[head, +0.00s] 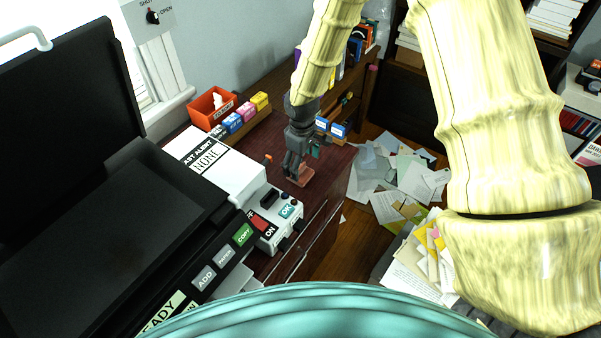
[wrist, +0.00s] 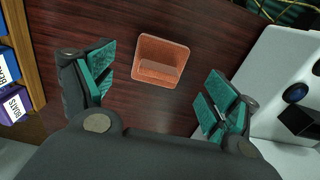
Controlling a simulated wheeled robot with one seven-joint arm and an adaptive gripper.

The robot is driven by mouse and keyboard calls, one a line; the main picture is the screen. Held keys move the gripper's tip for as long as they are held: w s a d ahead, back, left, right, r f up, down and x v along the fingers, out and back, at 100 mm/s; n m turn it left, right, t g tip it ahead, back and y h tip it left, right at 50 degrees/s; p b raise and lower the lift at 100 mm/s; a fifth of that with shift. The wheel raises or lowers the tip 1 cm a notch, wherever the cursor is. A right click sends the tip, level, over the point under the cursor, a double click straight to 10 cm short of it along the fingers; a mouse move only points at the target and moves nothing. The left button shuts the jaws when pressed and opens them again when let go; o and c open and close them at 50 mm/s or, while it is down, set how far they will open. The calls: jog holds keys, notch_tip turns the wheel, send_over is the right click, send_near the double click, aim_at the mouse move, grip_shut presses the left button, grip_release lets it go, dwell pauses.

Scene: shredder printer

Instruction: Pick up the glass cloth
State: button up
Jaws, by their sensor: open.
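The glass cloth appears to be the small salmon-orange piece (wrist: 161,62) on the dark red wooden top. In the wrist view it is a rounded square with a raised or folded flap in its lower half. In the head view my gripper (head: 295,172) points down over the cloth; I cannot tell the exact height gap.
A white machine with buttons (head: 232,172) stands close to the cloth; it also shows at the right of the wrist view (wrist: 284,75). Small labelled boxes (wrist: 12,105) sit on the other side. An orange bin (head: 211,108) is farther back. Papers (head: 395,175) litter the floor.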

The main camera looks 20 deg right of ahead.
aim_at(301, 167)
jog(key=f, duration=0.1)
jog(key=f+p, duration=0.1)
jog(key=shift+w+a+f, duration=0.1)
jog(key=shift+w+f, duration=0.1)
jog(key=shift+f, duration=0.2)
jog(key=shift+s+f, duration=0.1)
jog(key=shift+f, duration=0.4)
jog(key=shift+f+p, duration=0.3)
jog(key=c, duration=1)
